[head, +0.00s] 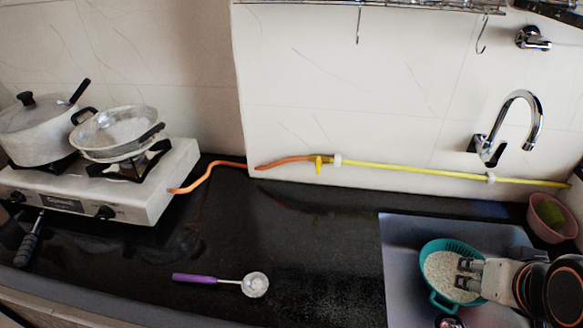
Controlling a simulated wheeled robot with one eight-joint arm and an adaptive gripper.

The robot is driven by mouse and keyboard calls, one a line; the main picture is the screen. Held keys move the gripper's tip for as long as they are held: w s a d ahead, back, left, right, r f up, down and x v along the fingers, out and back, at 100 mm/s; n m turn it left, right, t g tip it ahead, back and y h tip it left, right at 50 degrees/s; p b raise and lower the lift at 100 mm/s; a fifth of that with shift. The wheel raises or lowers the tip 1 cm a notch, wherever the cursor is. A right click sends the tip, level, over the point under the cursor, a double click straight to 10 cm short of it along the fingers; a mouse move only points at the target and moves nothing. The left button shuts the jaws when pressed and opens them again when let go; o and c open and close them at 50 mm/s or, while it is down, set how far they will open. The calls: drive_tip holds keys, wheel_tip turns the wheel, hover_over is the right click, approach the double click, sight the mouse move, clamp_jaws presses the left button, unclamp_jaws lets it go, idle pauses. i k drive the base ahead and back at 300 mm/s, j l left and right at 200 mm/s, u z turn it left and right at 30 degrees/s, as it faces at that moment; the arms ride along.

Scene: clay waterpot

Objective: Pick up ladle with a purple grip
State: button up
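The ladle (256,285) lies flat on the black counter, with a round metal bowl at its right end. Its purple grip (194,278) points left. My gripper (464,274) is at the lower right, over the teal colander in the sink, well to the right of the ladle. Its two fingers are apart and nothing shows between them. The ladle is fully in view and nothing touches it.
A gas stove (150,195) at the left holds a lidded pot (38,132) and a pan (115,130). The teal colander (430,255) with pale grains sits in the sink (400,240). A pink bowl (552,222) is at the right. The black counter (320,260) around the ladle is clear.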

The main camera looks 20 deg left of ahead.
sight(254, 285)
drive_tip(key=u, duration=1.85)
drive_tip(key=z, duration=2.15)
drive_tip(key=u, duration=2.15)
drive_tip(key=i+j+u, duration=0.15)
drive_tip(key=j+u, duration=0.2)
drive_tip(key=j, duration=0.1)
